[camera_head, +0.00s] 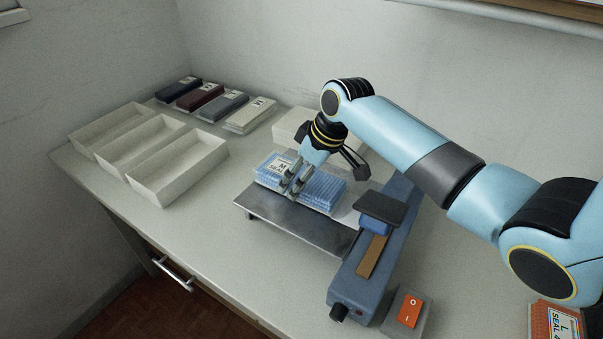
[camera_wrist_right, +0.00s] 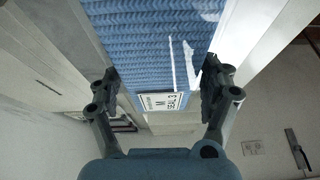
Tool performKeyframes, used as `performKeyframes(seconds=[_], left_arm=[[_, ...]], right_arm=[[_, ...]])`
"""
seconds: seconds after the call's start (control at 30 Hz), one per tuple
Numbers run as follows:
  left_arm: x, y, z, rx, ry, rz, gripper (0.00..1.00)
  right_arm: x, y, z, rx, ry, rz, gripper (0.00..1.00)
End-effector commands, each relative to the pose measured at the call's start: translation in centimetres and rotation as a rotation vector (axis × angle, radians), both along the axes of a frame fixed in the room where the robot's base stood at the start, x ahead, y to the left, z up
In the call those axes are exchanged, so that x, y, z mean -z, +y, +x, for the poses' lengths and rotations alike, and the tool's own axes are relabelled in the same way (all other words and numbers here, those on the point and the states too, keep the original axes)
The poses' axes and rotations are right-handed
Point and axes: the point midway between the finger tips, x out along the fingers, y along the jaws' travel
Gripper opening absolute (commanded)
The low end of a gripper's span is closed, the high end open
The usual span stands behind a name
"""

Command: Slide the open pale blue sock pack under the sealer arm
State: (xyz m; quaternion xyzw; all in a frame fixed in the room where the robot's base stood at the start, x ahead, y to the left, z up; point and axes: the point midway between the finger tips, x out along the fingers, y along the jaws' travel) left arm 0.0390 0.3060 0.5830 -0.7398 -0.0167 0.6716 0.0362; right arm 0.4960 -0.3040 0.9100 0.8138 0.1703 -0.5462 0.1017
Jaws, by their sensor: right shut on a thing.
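The pale blue sock pack (camera_head: 320,192) lies on the grey metal plate (camera_head: 295,228), with its white M label at the left end. My right gripper (camera_head: 291,189) is shut on the pack from above, near the label. In the right wrist view the pack (camera_wrist_right: 150,50) sits between both fingers of the gripper (camera_wrist_right: 160,92). Clear film shows at its right end. The sealer (camera_head: 345,290) stands just right of the plate, and its dark-topped arm (camera_head: 380,207) is raised above the brown strip (camera_head: 373,256). The pack is left of the arm. My left gripper is out of view.
Three empty cream trays (camera_head: 178,172) stand at the left. Several dark, grey and cream packs (camera_head: 222,106) lie behind them. A white box (camera_head: 292,127) is behind my gripper. An orange switch (camera_head: 409,310) and an orange labelled pack (camera_head: 556,322) are at the right.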

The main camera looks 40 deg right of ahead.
Motion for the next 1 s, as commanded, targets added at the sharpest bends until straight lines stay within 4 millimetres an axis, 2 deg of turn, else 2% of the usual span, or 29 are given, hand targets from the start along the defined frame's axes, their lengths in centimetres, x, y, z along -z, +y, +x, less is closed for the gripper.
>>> performKeyframes(seconds=[0.07,0.1,0.23,0.57,0.67,1.0], left_arm=[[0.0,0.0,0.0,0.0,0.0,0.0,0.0],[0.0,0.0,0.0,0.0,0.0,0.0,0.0],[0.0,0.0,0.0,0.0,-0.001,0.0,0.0],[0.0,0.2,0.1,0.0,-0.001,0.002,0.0],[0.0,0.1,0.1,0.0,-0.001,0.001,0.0],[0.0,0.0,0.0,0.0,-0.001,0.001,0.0]], right_arm=[[0.0,0.0,0.0,0.0,-0.001,0.0,0.43],[0.0,0.0,0.0,0.0,-0.001,0.0,0.84],[0.0,0.0,0.0,0.0,-0.001,0.0,1.0],[-0.3,-0.1,-0.1,0.0,0.0,-0.001,1.0],[-1.5,-0.4,-0.5,-0.001,-0.002,-0.003,1.0],[-8.3,-1.6,-3.1,-0.001,-0.003,-0.004,1.0]])
